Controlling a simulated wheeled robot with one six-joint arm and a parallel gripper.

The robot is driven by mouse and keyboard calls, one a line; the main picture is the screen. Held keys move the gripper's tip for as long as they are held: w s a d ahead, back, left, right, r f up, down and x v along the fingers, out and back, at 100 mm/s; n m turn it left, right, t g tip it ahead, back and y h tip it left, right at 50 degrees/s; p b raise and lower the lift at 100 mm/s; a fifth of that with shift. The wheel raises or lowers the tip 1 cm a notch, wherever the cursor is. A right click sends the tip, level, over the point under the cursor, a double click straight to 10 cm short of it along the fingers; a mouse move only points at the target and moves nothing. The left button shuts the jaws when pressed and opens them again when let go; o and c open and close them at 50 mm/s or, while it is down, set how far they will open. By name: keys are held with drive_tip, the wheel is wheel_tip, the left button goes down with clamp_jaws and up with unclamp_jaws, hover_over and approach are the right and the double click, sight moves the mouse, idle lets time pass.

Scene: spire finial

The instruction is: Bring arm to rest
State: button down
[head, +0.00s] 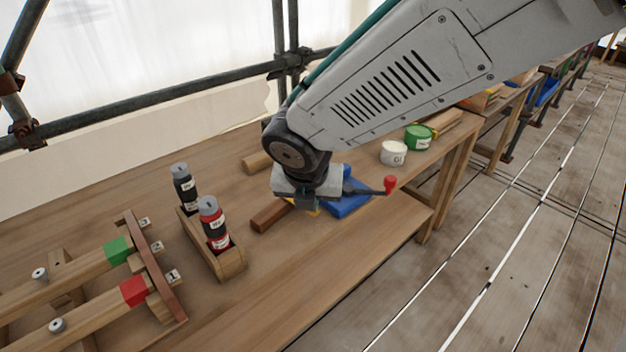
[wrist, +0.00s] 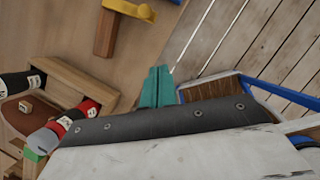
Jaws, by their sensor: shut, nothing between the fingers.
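My arm reaches across the head view from the upper right, its end bent down over the wooden workbench (head: 330,280). My gripper (head: 308,204) is above the bench, near a brown wooden block (head: 270,215) and a blue object (head: 347,205) that it partly hides. In the wrist view its teal fingers (wrist: 157,86) are together, with nothing seen between them. The gap between the fingertips and the bench is hard to judge.
A wooden holder (head: 230,262) with dark and red bottles (head: 213,222) stands left of my gripper. Further left is a rack (head: 155,265) with beams bearing red and green blocks. White (head: 393,153) and green (head: 418,137) cans stand behind. The plank floor (head: 500,260) is clear.

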drive_tip(key=s+d+r+m+g, duration=0.1)
drive_tip(key=s+d+r+m, duration=0.2)
drive_tip(key=s+d+m, duration=0.3)
drive_tip(key=s+d+r+m+g, duration=0.1)
drive_tip(key=s+d+r+m, duration=0.3)
drive_tip(key=d+m, duration=0.9)
drive_tip(key=s+d+r+m+g, duration=0.1)
drive_tip(key=s+d+r+m, duration=0.2)
drive_tip(key=s+d+m, duration=0.5)
drive_tip(key=d+m, duration=0.1)
drive_tip(key=m, duration=0.6)
drive_tip(key=shift+s+d+r+m, duration=0.2)
drive_tip(key=shift+s+d+m, duration=0.15)
drive_tip(key=shift+m, duration=0.05)
